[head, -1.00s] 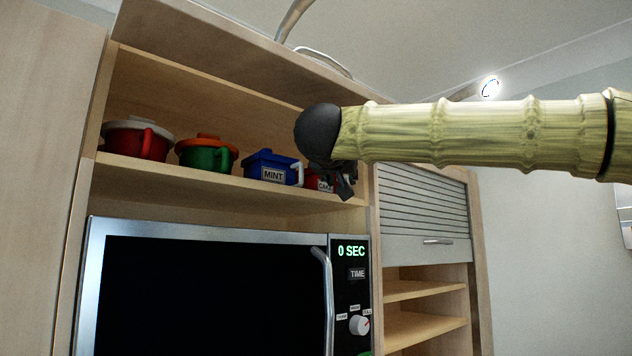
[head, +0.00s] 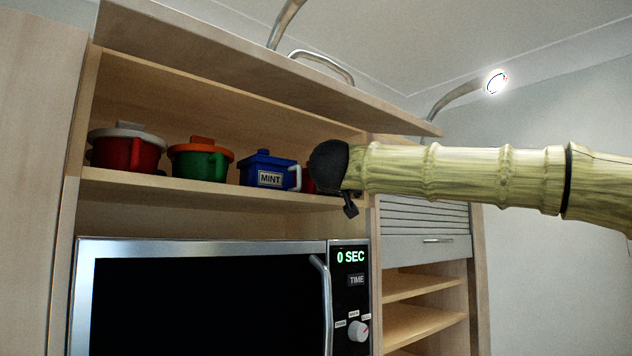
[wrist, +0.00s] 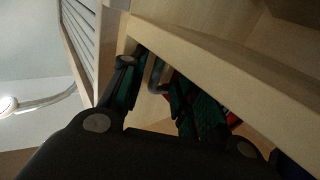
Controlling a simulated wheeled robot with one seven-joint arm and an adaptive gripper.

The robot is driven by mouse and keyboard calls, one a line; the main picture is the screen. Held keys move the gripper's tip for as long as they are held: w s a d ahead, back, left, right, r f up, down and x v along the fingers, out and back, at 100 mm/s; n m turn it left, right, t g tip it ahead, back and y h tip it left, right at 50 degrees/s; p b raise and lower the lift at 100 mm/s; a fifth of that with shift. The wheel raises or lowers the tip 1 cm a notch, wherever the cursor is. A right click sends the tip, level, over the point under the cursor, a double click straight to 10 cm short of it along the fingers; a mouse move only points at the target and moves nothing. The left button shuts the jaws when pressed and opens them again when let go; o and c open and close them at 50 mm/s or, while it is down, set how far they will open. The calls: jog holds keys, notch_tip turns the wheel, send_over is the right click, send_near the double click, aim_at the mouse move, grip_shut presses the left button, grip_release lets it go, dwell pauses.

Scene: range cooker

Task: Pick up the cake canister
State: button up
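The cake canister (head: 308,183) stands on the upper shelf, right of the blue mint canister (head: 258,168). Only a red sliver of it shows in the head view; my gripper (head: 346,200) and its dark wrist hide the rest. In the wrist view, my gripper (wrist: 155,98) has its two fingers apart. A grey curved handle (wrist: 157,74) shows in the gap between them, apparently the canister's. A red patch of the canister (wrist: 236,121) shows beside the right finger. I cannot tell whether the fingers touch the handle.
A green canister with an orange lid (head: 201,160) and a red one with a white lid (head: 127,149) stand further left. The shelf (head: 200,192) runs above the microwave (head: 210,300). A slatted shutter cabinet (head: 425,222) is at the right.

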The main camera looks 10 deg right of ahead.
jog(key=shift+w+f, duration=0.15)
jog(key=shift+w, duration=0.15)
jog(key=shift+s, duration=0.35)
grip_shut()
jog(key=shift+w, duration=0.1)
jog(key=shift+r+b, duration=0.25)
jog(key=shift+b, duration=0.6)
jog(key=s+d+b, duration=0.3)
jog(key=s+d, duration=0.1)
jog(key=s, duration=0.4)
jog(key=s+d+b, duration=0.4)
jog(key=s, duration=0.4)
jog(key=shift+r, duration=0.1)
jog(key=o, duration=1.1)
grip_release()
